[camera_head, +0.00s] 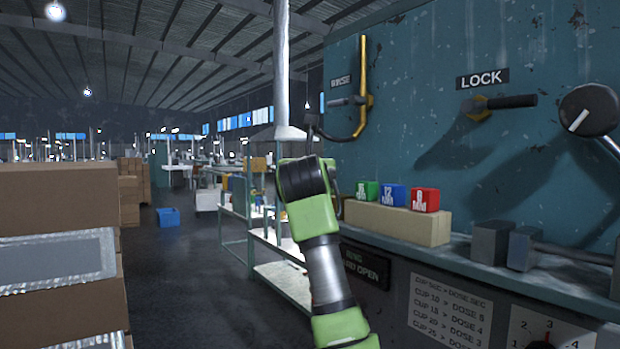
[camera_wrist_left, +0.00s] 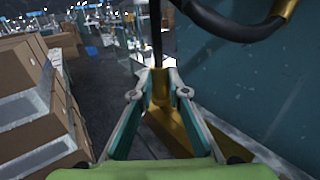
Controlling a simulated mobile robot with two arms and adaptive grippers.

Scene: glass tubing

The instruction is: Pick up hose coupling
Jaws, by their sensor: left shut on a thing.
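My left gripper (camera_wrist_left: 160,92) is shut in the left wrist view. Between its fingertips is a small brass-yellow piece that looks like the hose coupling (camera_wrist_left: 159,86), partly hidden by the fingers. A black hose (camera_wrist_left: 155,35) runs upward from it. In the head view, my green and grey left arm rises in the middle, and its wrist hides the gripper and the coupling. A black hose (camera_head: 317,128) curves there from the lower end of a brass pipe (camera_head: 363,85) on the teal machine. My right gripper is not in view.
Green, blue and red cubes (camera_head: 425,200) stand on a tan block (camera_head: 400,224) on the machine's ledge. A LOCK lever (camera_head: 515,101) and a round black knob (camera_head: 588,108) are at right. Cardboard boxes (camera_head: 60,200) stand at left. Open floor lies between.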

